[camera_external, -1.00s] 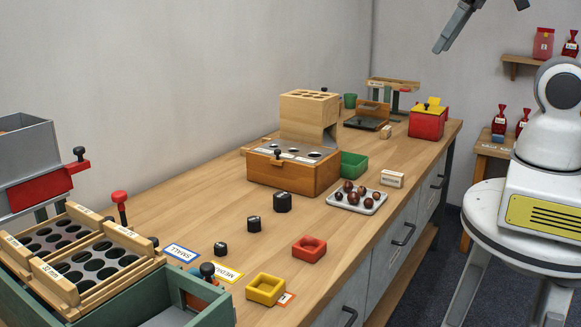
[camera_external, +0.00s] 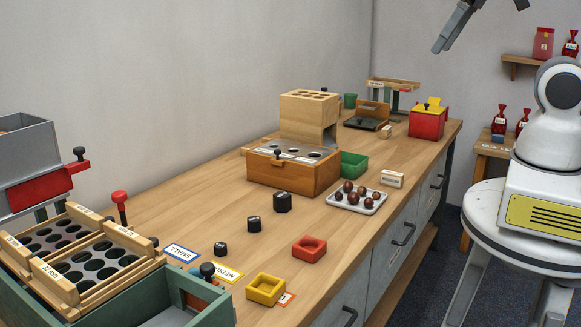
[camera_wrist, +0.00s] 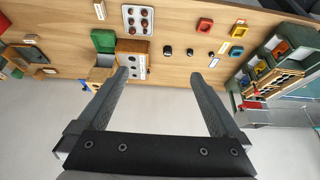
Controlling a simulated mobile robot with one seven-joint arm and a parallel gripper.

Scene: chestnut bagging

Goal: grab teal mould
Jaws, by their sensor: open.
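A small blue-teal block (camera_wrist: 237,51), which looks like the teal mould, sits on the bench near the green box in the wrist view. In the external view only a bluish part with a dark knob (camera_external: 207,270) shows at the green box's edge; I cannot tell whether it is the same thing. A yellow mould (camera_external: 265,289) and a red mould (camera_external: 309,249) sit on the bench nearby; the wrist view also shows the yellow one (camera_wrist: 238,31) and the red one (camera_wrist: 205,25). My gripper (camera_wrist: 159,76) is open and empty, high above and away from them.
The green box (camera_external: 105,310) with wooden hole trays stands at the near left. Several dark weights (camera_external: 254,224), a white tray (camera_external: 350,204) of chestnuts and a wooden sorter (camera_external: 290,172) stand along the bench. Bare wood surrounds the red mould.

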